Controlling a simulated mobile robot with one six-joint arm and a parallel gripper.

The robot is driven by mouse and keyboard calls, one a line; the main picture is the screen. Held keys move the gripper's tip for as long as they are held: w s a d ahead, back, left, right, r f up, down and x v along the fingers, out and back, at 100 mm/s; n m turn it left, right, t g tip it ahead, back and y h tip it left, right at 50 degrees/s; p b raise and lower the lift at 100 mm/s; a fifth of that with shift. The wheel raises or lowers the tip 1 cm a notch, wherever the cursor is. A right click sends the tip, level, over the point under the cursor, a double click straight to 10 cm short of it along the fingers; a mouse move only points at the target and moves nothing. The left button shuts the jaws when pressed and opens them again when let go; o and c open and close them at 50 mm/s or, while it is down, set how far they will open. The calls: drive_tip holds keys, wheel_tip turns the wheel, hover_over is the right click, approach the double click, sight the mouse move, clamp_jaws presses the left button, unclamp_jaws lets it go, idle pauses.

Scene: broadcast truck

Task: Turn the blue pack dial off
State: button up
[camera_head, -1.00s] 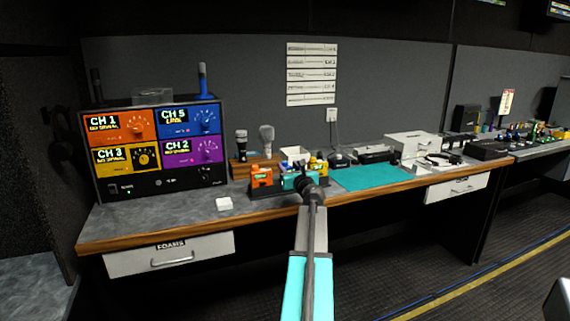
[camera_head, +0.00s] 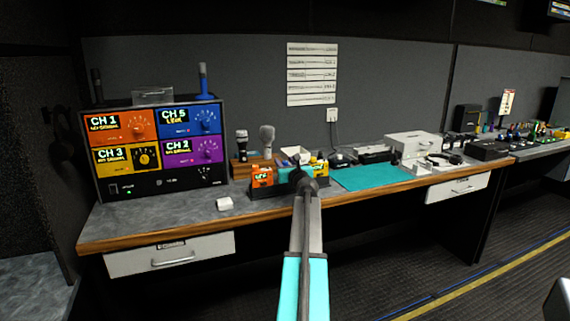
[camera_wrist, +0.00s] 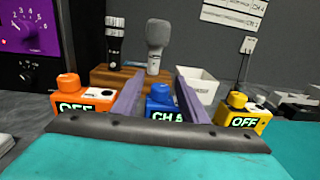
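The blue pack (camera_wrist: 161,104) stands in the middle of the wrist view with its blue dial (camera_wrist: 160,91) on top and a lit green display reading "CH" and a further character that is hard to read. My gripper (camera_wrist: 159,80) is open and empty, with one finger on each side of the blue pack in that view. I cannot tell whether either finger touches it. In the head view my wrist and gripper (camera_head: 297,176) hide the blue pack. The blue CH 5 panel (camera_head: 190,121) on the receiver rack shows a different text from the "no signal" panels.
An orange pack (camera_wrist: 76,97) and a yellow pack (camera_wrist: 243,112), both showing OFF, flank the blue one. Behind are two microphones (camera_wrist: 157,45) on a wooden block and a white box (camera_wrist: 197,84). A teal mat (camera_head: 372,177) lies to the right.

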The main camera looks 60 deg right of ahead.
drive_tip(key=shift+c, duration=0.4)
clamp_jaws()
drive_tip(key=shift+d+n+t+y+b, duration=0.1)
drive_tip(key=shift+n+t+y+b, duration=0.3)
drive_tip(key=shift+n+t+y, duration=0.3)
drive_tip(key=shift+y, duration=0.3)
drive_tip(key=shift+d+n+t+y, duration=0.1)
drive_tip(key=shift+n+t+y, duration=0.5)
drive_tip(key=shift+n+y, duration=0.4)
drive_tip(key=shift+r+n+t+y+p, duration=0.1)
drive_tip(key=shift+n+t+y+p, duration=0.25)
drive_tip(key=shift+n+y, duration=0.6)
drive_tip(key=shift+r+n+t+y+p, duration=0.1)
drive_tip(key=shift+n+t+y+p, duration=0.3)
drive_tip(key=shift+y, duration=1.05)
drive_tip(key=shift+f+n+y, duration=0.15)
drive_tip(key=shift+n+y, duration=0.5)
drive_tip(key=shift+y, duration=0.25)
drive_tip(key=shift+a+y+p, duration=0.25)
drive_tip(key=shift+y+p, duration=0.05)
drive_tip(key=shift+p, duration=0.1)
